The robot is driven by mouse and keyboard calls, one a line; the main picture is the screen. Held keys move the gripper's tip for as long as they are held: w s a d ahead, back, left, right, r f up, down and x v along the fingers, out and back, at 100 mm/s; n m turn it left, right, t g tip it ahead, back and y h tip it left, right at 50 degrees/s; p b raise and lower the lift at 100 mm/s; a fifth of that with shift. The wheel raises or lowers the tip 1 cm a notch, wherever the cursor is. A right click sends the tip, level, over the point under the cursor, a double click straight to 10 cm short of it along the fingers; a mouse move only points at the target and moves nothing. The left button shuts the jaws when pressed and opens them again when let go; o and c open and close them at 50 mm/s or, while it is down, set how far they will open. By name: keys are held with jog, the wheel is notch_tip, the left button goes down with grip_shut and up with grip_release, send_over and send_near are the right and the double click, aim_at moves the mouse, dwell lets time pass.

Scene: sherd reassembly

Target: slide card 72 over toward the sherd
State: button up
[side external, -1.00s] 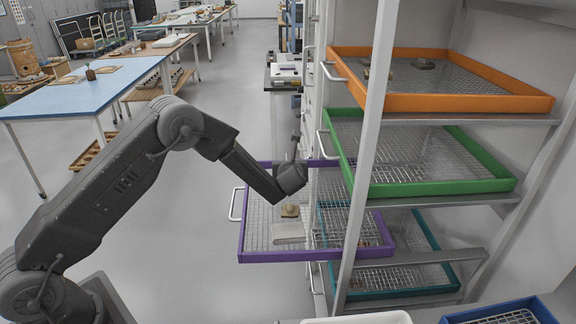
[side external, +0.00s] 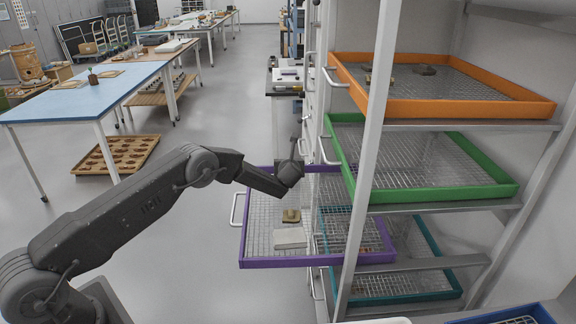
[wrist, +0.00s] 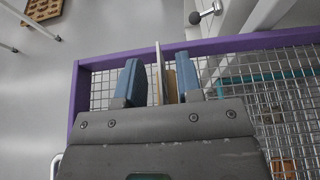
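A white card (side external: 290,238) lies in the pulled-out purple tray (side external: 330,262); no number on it is legible. A small tan-brown sherd (side external: 291,215) sits just behind the card in the side view. My gripper is above the tray, at the end of my arm, and its fingers are hard to make out there. In the wrist view my gripper (wrist: 160,82) has its two blue fingers apart. A thin pale strip and a tan strip show between them, with mesh visible beside the pale strip; I cannot tell which things these are.
An orange tray (side external: 460,107) and a green tray (side external: 440,190) are on the rack above, and a teal tray (side external: 420,292) is below. A pale rack post (side external: 365,150) stands in front. A dark knob (wrist: 195,17) shows past the purple rim (wrist: 240,43). Open floor lies left.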

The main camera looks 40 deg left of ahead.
jog(key=shift+a+f, duration=0.1)
jog(key=shift+c, duration=0.4)
grip_shut()
